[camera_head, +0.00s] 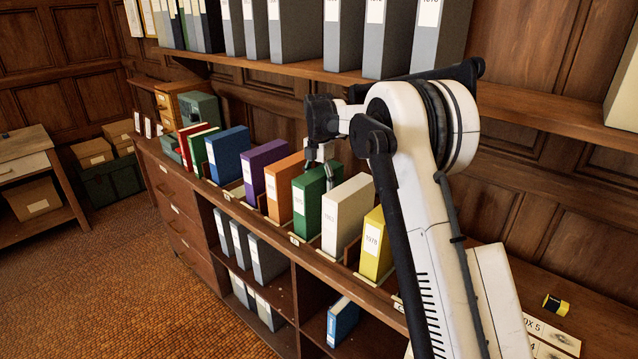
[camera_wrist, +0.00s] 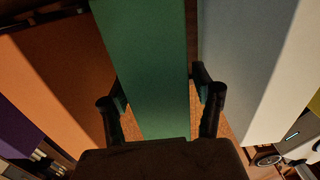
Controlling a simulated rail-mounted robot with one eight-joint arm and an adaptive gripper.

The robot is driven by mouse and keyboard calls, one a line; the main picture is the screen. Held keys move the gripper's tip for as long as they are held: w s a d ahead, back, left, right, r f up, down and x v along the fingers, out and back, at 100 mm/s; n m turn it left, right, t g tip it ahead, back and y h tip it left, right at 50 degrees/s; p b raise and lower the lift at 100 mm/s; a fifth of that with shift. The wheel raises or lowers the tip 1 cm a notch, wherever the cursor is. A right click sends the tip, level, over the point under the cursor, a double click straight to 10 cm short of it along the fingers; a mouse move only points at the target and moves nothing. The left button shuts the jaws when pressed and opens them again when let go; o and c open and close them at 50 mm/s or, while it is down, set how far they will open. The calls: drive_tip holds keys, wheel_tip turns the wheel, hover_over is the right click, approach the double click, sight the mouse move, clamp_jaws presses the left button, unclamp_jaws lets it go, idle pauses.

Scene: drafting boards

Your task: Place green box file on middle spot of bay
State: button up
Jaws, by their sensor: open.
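The green box file (camera_head: 307,206) stands upright on the counter, between the orange box file (camera_head: 285,187) and the white box file (camera_head: 346,214). In the wrist view the green box file (camera_wrist: 145,65) runs down the middle. My gripper (camera_wrist: 162,95) is open, with one finger on each side of the green box file; I cannot tell whether the fingers touch it.
Purple (camera_head: 262,170), blue (camera_head: 228,153) and yellow (camera_head: 374,246) box files stand in the same row. A shelf (camera_head: 300,73) with grey files runs above. A yellow and black item (camera_head: 555,305) lies at the right. The orange (camera_wrist: 60,70) and white (camera_wrist: 250,65) files are close beside my fingers.

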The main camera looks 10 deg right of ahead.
wheel_tip(320, 180, up, 12)
drive_tip(key=shift+r+b, duration=0.15)
drive_tip(key=shift+b, duration=0.25)
idle(0.3)
drive_tip(key=a, duration=0.2)
drive_tip(key=shift+s+a+r+m+b, duration=0.1)
drive_tip(key=shift+s+a+m+b, duration=0.1)
drive_tip(key=shift+a+m+b, duration=0.15)
drive_tip(key=s+r+m+t+b, duration=0.1)
drive_tip(key=s+r+m+t, duration=0.15)
drive_tip(key=s+m, duration=0.65)
drive_tip(key=s+r+m+t+b, duration=0.2)
drive_tip(key=s+r+m, duration=0.15)
drive_tip(key=s, duration=1.15)
drive_tip(key=s+d+f+m+t, duration=0.1)
drive_tip(key=s+f+m, duration=0.5)
drive_tip(key=s, duration=0.6)
drive_tip(key=s+d+f+m+t+b, duration=0.1)
drive_tip(key=s+f+m, duration=0.4)
drive_tip(key=s+f, duration=0.5)
drive_tip(key=shift+s+d+m+t, duration=0.35)
drive_tip(key=shift+s+m, duration=0.05)
drive_tip(key=shift+s, duration=0.7)
